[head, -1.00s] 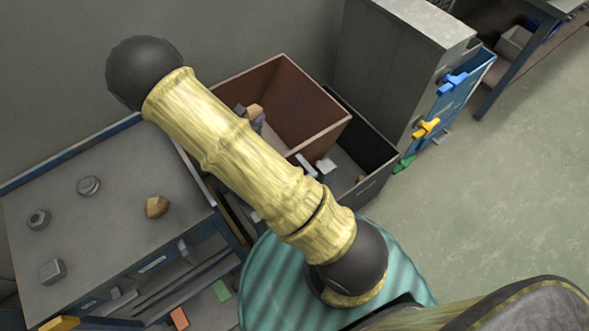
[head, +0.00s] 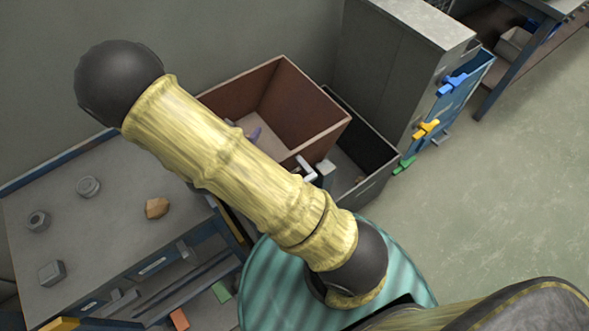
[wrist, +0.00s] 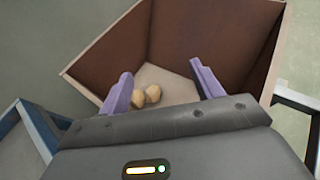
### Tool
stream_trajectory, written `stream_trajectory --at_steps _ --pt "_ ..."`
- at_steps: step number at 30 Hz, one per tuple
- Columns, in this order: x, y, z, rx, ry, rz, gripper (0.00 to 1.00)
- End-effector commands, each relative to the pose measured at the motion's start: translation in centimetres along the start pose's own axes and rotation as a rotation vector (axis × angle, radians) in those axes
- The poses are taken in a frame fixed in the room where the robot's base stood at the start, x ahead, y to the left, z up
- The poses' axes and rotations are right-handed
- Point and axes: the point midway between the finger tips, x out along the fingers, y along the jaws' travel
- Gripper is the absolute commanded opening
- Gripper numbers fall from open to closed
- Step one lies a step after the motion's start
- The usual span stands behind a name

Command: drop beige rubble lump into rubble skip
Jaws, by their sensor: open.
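The brown open-topped box that I take for the rubble skip (head: 300,105) stands against the wall. It also fills the upper part of the wrist view (wrist: 185,35). My gripper (wrist: 161,70) is over its opening, with the purple fingers spread apart. Two beige lumps, one at the left (wrist: 138,98) and one at the right (wrist: 153,93), show low inside the skip, close to the left finger in the picture. Nothing shows clamped between the fingers. In the head view my arm hides most of the gripper and both lumps; one purple fingertip shows inside the skip.
A grey-topped workbench (head: 100,215) at the left holds a brown lump (head: 157,207), a nut (head: 37,219) and other small metal pieces. A dark bin (head: 365,155) sits right of the skip, beside a grey cabinet (head: 390,70). The floor at right is clear.

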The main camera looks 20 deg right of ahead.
Motion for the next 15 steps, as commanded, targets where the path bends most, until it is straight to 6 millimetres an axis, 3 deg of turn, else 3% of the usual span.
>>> stream_trajectory --at_steps 9,15 --pt "-6.6 0.1 0.1 0.001 0.000 0.006 0.66" --pt "-9.7 0.1 0.1 0.001 -0.001 0.003 0.66"
